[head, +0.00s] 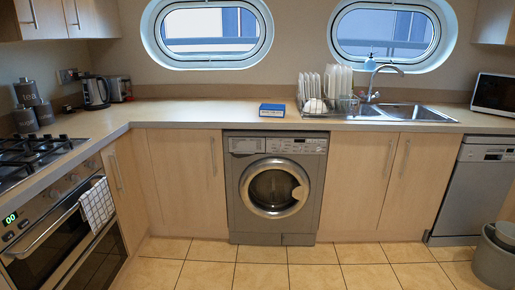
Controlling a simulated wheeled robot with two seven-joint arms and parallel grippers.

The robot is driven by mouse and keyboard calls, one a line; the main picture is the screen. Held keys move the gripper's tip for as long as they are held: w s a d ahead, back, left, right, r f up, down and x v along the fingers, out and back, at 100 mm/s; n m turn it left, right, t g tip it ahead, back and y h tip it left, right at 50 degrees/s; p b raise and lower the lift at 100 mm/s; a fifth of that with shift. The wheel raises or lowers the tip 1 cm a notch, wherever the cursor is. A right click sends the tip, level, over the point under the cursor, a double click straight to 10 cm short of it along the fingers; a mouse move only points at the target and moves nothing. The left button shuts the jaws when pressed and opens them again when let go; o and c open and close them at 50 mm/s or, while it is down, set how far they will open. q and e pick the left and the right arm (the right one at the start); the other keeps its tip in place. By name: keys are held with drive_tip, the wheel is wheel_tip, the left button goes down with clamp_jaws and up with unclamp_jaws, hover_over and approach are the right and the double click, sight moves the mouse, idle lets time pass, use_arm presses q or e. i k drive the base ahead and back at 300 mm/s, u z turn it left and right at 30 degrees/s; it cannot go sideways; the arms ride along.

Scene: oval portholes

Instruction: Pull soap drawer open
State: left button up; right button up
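A grey front-loading washing machine (275,188) stands under the worktop in the middle of the head view. Its round door (274,188) looks closed. The soap drawer (246,145) is the light panel at the top left of its front, and it looks flush with the control panel. Neither of my grippers shows in the head view.
The worktop (200,112) runs above the machine and holds a blue box (272,110), a dish rack and a sink (405,112). Cabinets flank the machine. An oven (55,240) is at left, a dishwasher (474,190) and bin (495,258) at right. The tiled floor in front is clear.

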sight(250, 146)
drive_tip(key=z, duration=0.25)
drive_tip(key=i, duration=2.65)
drive_tip(key=z, duration=0.25)
